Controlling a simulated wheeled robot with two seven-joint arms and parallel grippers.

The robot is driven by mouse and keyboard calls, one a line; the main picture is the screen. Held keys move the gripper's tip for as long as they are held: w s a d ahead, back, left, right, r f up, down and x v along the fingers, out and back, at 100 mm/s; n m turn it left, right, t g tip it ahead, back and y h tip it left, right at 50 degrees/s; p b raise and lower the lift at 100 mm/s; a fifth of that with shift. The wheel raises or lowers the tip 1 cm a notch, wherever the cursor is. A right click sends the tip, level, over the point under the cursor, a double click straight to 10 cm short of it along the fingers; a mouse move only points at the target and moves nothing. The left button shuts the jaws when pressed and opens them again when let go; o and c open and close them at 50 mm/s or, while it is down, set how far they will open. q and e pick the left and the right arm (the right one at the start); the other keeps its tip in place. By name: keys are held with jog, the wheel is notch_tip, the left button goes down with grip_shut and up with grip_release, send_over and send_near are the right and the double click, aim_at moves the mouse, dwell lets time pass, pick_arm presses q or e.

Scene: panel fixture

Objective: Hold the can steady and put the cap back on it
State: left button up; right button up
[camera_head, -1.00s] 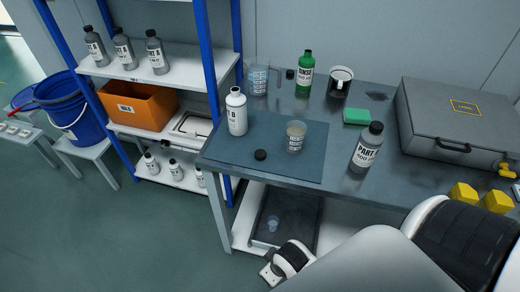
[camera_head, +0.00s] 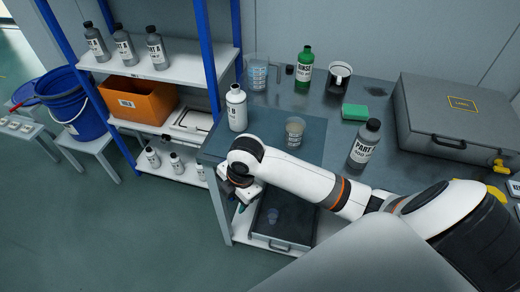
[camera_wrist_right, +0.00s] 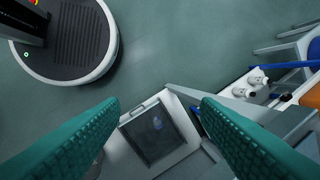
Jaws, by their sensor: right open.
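The white can (camera_head: 237,108), labelled B, stands upright and uncapped on the dark mat (camera_head: 313,150) at the left of the workbench. The black cap is not visible now; my right arm covers the spot on the mat where it lay in the earlier frame. My right gripper (camera_head: 243,203) is in front of the bench's front-left edge, pointing downward, empty and apart from the can. In the right wrist view its two green-padded fingers (camera_wrist_right: 160,125) are spread wide, with floor and lower shelf between them. My left gripper is in no view.
A cup (camera_head: 294,131) stands on the mat, with a Part A bottle (camera_head: 365,145) to its right. A blue-post rack (camera_head: 210,75) stands left.

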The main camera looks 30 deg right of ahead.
jog(key=w+d+r+n+h, duration=0.1)
jog(key=w+d+r+n, duration=0.3)
jog(key=d, duration=0.4)
jog(key=w+d+r+n+g, duration=0.1)
jog(key=w+d+r+n, duration=0.3)
jog(key=w+d+r, duration=0.2)
notch_tip(320, 180, up, 3)
jog(key=shift+w+d+f+g+h, duration=0.15)
jog(key=shift+w+d+g+h, duration=0.2)
jog(key=shift+d, duration=0.6)
notch_tip(320, 180, down, 7)
jog(key=shift+r+p, duration=0.1)
jog(key=shift+p, duration=0.2)
jog(key=shift+a, duration=0.1)
jog(key=f, duration=0.3)
jog(key=f+p, duration=0.1)
jog(key=f, duration=0.1)
jog(key=shift+s+a+f, duration=0.15)
jog(key=shift+a, duration=0.1)
